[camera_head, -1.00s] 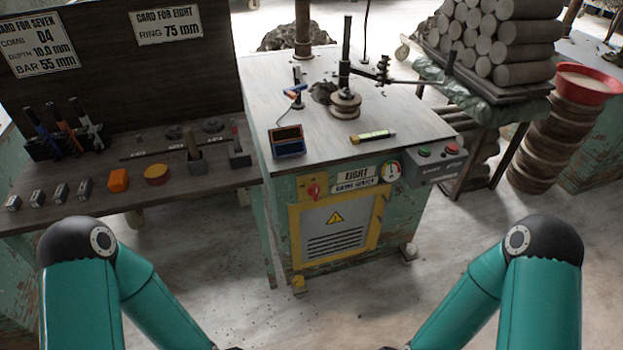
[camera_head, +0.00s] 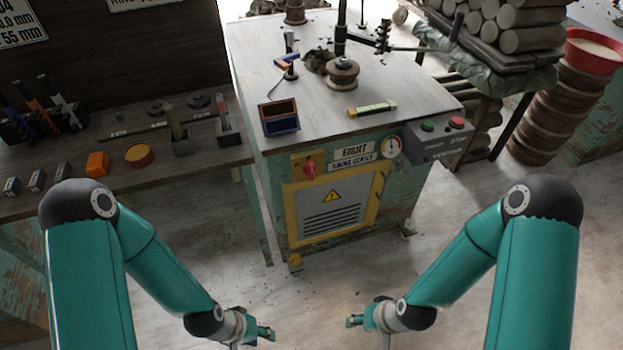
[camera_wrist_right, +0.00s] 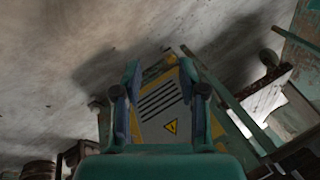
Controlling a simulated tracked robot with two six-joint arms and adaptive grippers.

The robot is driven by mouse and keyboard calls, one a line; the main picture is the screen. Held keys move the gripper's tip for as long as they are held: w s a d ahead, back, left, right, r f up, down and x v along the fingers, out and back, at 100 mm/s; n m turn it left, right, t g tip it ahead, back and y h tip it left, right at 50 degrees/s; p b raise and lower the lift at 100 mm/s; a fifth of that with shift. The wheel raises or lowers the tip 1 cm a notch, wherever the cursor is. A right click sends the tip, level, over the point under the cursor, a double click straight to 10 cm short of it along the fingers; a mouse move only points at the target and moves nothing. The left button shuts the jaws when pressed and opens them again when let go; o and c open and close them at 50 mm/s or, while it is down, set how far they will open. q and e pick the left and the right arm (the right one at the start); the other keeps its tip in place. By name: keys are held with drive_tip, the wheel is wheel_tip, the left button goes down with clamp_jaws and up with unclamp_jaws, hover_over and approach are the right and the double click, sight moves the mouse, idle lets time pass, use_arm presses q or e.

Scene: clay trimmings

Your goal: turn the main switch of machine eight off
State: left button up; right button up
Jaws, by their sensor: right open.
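Machine eight (camera_head: 340,180) stands ahead in the head view, a green cabinet with a grey top and an "EIGHT" plate (camera_head: 353,152). Its red main switch (camera_head: 309,169) sits on a yellow plate at the upper left of the front. My left gripper (camera_head: 268,332) and right gripper (camera_head: 352,321) are low at the bottom of the head view, in front of the machine and well apart from the switch. In the right wrist view my right gripper (camera_wrist_right: 162,85) is open and empty, with the yellow-framed vent panel (camera_wrist_right: 160,105) beyond it. The left fingers are too small to judge.
A green button (camera_head: 427,126) and red button (camera_head: 457,122) are on a grey box at the machine's right. A gauge (camera_head: 392,147) is beside the nameplate. A dark bench (camera_head: 70,165) with tools stands left. The floor before the machine is clear.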

drive_tip(key=w+f+n+t+b, duration=0.2)
drive_tip(key=w+f+t+b, duration=0.35)
drive_tip(key=w+b, duration=0.5)
drive_tip(key=n+t+y+b, duration=0.25)
drive_tip(key=t+b, duration=0.75)
drive_tip(key=b, duration=0.7)
approach(311, 176)
drive_tip(key=shift+n+h, duration=0.35)
drive_tip(key=x, duration=0.9)
drive_tip(key=shift+w+a+r+b, duration=0.2)
drive_tip(key=shift+w+b, duration=0.1)
drive_tip(key=shift+b, duration=0.1)
drive_tip(key=shift+d, duration=0.1)
clamp_jaws()
drive_tip(key=shift+a, duration=0.2)
drive_tip(key=shift+d, duration=0.1)
